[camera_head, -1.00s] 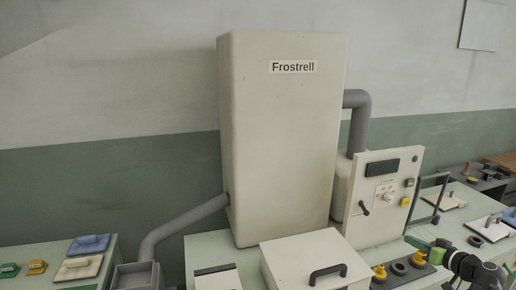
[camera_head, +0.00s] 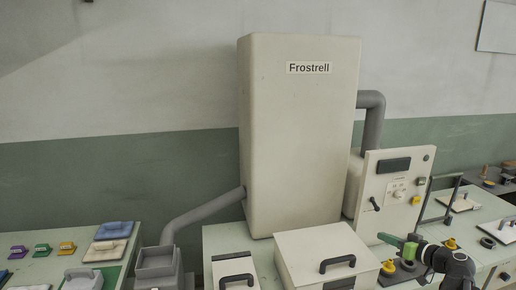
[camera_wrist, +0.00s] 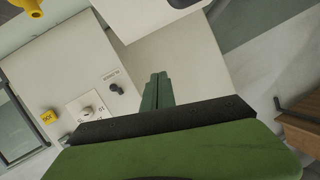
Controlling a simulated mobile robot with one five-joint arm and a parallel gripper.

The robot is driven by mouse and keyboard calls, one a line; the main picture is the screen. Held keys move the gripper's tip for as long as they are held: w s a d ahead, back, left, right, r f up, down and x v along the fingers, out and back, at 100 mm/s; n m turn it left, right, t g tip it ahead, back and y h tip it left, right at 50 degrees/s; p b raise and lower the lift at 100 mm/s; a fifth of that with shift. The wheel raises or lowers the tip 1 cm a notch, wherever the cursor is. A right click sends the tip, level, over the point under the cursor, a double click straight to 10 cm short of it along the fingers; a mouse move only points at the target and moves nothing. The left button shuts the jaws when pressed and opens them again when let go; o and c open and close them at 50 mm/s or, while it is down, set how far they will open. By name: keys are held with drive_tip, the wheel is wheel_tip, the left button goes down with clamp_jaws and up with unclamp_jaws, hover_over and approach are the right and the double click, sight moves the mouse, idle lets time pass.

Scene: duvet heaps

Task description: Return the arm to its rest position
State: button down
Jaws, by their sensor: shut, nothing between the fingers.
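My gripper shows in the wrist view (camera_wrist: 157,92) as two slim green fingers pressed together, shut and empty. They point up the picture, in front of the cream surfaces of a machine. In the head view my dark arm stands at the lower right, with a green part of my gripper at its left end, above the bench near yellow and black fittings. From this view I cannot tell whether it touches anything.
A tall cream Frostrell cabinet (camera_head: 300,140) stands mid-bench. A control panel (camera_head: 393,197) stands to its right; its yellow button (camera_wrist: 48,117) shows in the wrist view. A lidded box (camera_head: 325,250) with a black handle is in front. Folded cloths (camera_head: 114,230) lie on the left table.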

drive_tip(key=a+f+n+g+y, duration=0.1)
drive_tip(key=a, duration=0.6)
drive_tip(key=w+a+f+n+g, duration=0.1)
drive_tip(key=a+f+g, duration=0.1)
drive_tip(key=a, duration=0.6)
drive_tip(key=w+a+f+n+g+y, duration=0.1)
drive_tip(key=a+f+n+g, duration=0.1)
drive_tip(key=a, duration=0.6)
drive_tip(key=shift+w+y, duration=0.25)
drive_tip(key=shift+y, duration=0.05)
drive_tip(key=s+a+f+g, duration=0.1)
drive_tip(key=a, duration=0.2)
drive_tip(key=s+a+f+g, duration=0.1)
drive_tip(key=a+f, duration=0.1)
drive_tip(key=a, duration=0.1)
drive_tip(key=s+a+f+n+g+h, duration=0.1)
drive_tip(key=a+f, duration=0.1)
drive_tip(key=a, duration=0.2)
drive_tip(key=shift+s+a, duration=0.1)
drive_tip(key=shift+s, duration=0.2)
drive_tip(key=s+a+f+g+h, duration=0.3)
drive_tip(key=s+a+f, duration=0.1)
drive_tip(key=s+f, duration=0.15)
drive_tip(key=s+d+f+m+g+h, duration=0.2)
drive_tip(key=s+d+m+h, duration=0.3)
drive_tip(key=s+d+m, duration=0.1)
drive_tip(key=shift+d+m+g, duration=0.3)
drive_tip(key=shift+d+m, duration=0.2)
drive_tip(key=shift+d, duration=0.35)
